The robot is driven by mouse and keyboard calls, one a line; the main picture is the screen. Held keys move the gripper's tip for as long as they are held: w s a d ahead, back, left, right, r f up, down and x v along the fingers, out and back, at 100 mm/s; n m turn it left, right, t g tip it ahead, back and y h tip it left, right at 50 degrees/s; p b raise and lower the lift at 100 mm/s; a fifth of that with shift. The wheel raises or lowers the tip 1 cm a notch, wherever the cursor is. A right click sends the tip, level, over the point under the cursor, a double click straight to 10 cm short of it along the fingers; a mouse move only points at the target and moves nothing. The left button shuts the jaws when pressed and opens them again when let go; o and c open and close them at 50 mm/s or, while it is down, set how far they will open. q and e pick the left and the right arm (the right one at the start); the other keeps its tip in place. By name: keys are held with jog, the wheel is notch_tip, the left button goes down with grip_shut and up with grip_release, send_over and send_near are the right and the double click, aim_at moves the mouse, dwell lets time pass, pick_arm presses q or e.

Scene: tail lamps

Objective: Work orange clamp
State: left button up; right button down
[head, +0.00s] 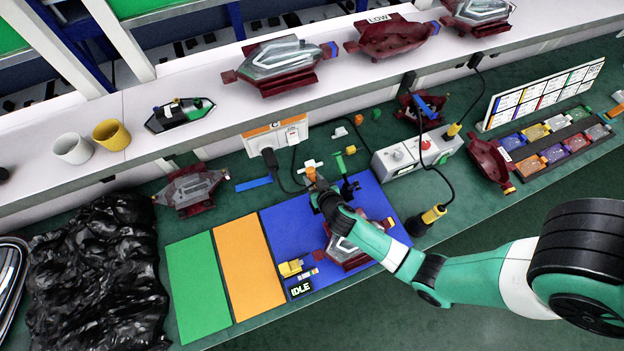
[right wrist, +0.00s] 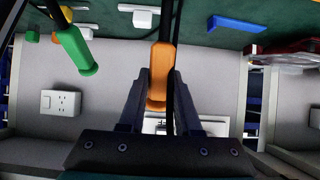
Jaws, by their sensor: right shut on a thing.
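The orange clamp handle (head: 311,174) stands near the top edge of the blue mat (head: 279,228). My right gripper (head: 316,191) is shut on it. In the right wrist view the orange handle (right wrist: 158,77) sits between my two dark fingers (right wrist: 158,98). The clamp's lower parts are largely hidden by my gripper. A tail lamp (head: 345,249) with a dark red housing lies on the blue mat, partly covered by my right forearm. My left gripper is out of view.
A green clamp handle (head: 340,165) stands just right of the orange one; it shows in the right wrist view (right wrist: 76,52). Green (head: 199,287) and orange (head: 249,265) mats are clear.

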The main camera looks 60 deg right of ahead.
jog(key=shift+s, duration=0.1)
dwell(0.3)
jog(key=c, duration=0.6)
grip_release()
jog(key=p+v, duration=0.2)
jog(key=v, duration=0.9)
jog(key=shift+s+a+r, duration=0.1)
jog(key=shift+s+a, duration=0.1)
jog(key=shift+a, duration=0.05)
